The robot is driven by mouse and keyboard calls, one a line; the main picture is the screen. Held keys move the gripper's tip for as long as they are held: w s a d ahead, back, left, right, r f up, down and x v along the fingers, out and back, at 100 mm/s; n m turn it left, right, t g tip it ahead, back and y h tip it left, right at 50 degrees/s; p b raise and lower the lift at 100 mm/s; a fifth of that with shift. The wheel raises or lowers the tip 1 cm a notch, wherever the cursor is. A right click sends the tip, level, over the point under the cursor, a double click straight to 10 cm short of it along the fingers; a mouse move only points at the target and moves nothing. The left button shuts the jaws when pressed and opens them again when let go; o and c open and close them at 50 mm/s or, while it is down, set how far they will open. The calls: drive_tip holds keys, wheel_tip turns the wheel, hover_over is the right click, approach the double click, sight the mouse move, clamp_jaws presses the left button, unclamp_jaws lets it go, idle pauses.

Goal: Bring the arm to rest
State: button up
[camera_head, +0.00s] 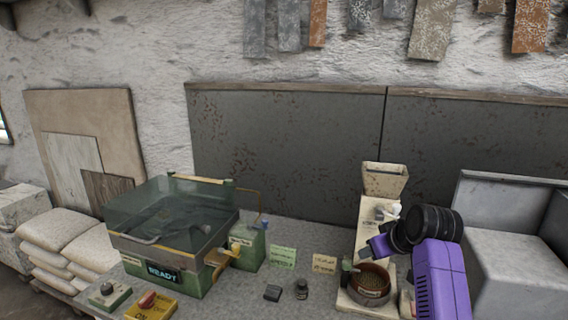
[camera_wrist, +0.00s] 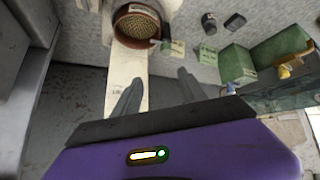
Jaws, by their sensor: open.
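My arm, purple with black joints, comes in at the lower right of the head view. My gripper shows in the wrist view (camera_wrist: 158,76), with its two grey fingers spread apart and nothing between them. In the head view the gripper end is partly hidden by my own arm links, close to a cream stand (camera_head: 370,217) with a hopper on top. A reddish-brown round bowl with a grainy inside (camera_head: 370,281) sits at the foot of the stand. The bowl also shows in the wrist view (camera_wrist: 138,27), beyond the fingertips.
A green machine with a clear lid and a READY display (camera_head: 168,240) stands at left on the grey bench (camera_head: 325,245). A yellow switch box (camera_head: 150,306), a small dark jar (camera_head: 302,289) and a dark block (camera_head: 273,293) are nearby. A grey open-topped bin (camera_head: 510,225) stands at right.

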drive_tip(key=s+f+m+t+h, duration=0.1)
drive_tip(key=s+f+t, duration=0.15)
drive_tip(key=s, duration=0.35)
drive_tip(key=s+d+f+m+t+h+b, duration=0.1)
drive_tip(key=s+f+t, duration=0.15)
drive_tip(key=s, duration=0.45)
drive_tip(key=s+f+m+t+h, duration=0.1)
drive_tip(key=s+f+t, duration=0.1)
drive_tip(key=s+t, duration=0.3)
drive_tip(key=s+a+f+g+b, duration=0.1)
drive_tip(key=s+a, duration=0.1)
drive_tip(key=s, duration=1.8)
drive_tip(key=s+a+f+g+y, duration=0.1)
drive_tip(key=s+a+g, duration=0.1)
drive_tip(key=s, duration=1.8)
drive_tip(key=shift+s+a+f+m+y+b, duration=0.15)
drive_tip(key=shift+a+m+y+b, duration=0.1)
drive_tip(key=shift+m+y+b, duration=0.1)
